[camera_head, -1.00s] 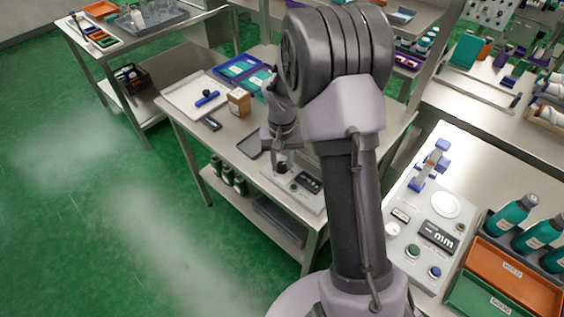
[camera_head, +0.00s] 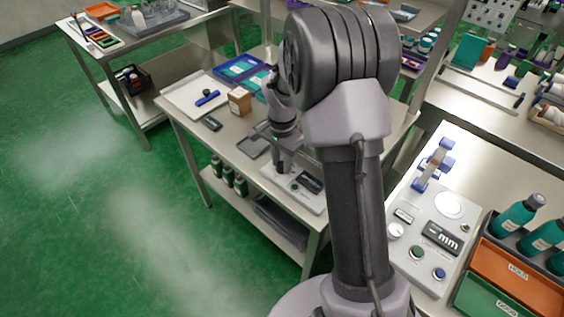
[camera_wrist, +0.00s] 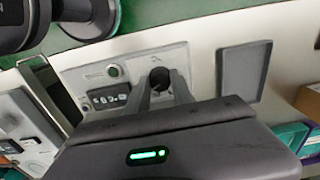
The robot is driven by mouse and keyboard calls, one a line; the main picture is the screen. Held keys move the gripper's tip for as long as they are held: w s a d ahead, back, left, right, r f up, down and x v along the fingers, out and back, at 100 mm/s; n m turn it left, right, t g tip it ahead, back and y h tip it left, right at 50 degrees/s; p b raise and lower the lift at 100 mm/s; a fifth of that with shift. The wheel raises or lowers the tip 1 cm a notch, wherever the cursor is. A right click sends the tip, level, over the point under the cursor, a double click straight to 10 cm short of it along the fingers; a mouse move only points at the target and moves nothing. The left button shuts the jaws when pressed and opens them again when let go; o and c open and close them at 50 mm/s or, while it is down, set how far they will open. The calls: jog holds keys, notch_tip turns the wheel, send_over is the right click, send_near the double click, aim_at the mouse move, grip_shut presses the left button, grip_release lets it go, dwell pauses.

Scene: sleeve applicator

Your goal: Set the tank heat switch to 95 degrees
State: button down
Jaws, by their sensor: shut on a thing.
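The black switch knob (camera_wrist: 159,78) sits on a light grey control unit (camera_wrist: 80,75), between my fingertips in the wrist view. My gripper (camera_wrist: 166,82) is shut on this knob, with one finger on each side. A dark digital display (camera_wrist: 108,97) is beside the knob; its digits are too small and tilted to read surely. A round green button (camera_wrist: 115,71) is above the display. In the head view, my gripper (camera_head: 283,172) reaches down to the same unit (camera_head: 306,203) on the middle table, and hides the knob there.
A flat dark grey tray (camera_wrist: 240,74) lies beside the unit. A small brown box (camera_head: 239,101) and a white tray (camera_head: 190,97) stand farther left on the table. At right is another panel (camera_head: 425,255) with knobs, beside orange and green bins.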

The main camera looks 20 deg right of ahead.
aim_at(282, 165)
jog(key=shift+m, duration=0.5)
jog(key=c, duration=1.1)
grip_release()
notch_tip(282, 165, up, 18)
jog(key=p, duration=0.6)
jog(key=shift+f, duration=0.25)
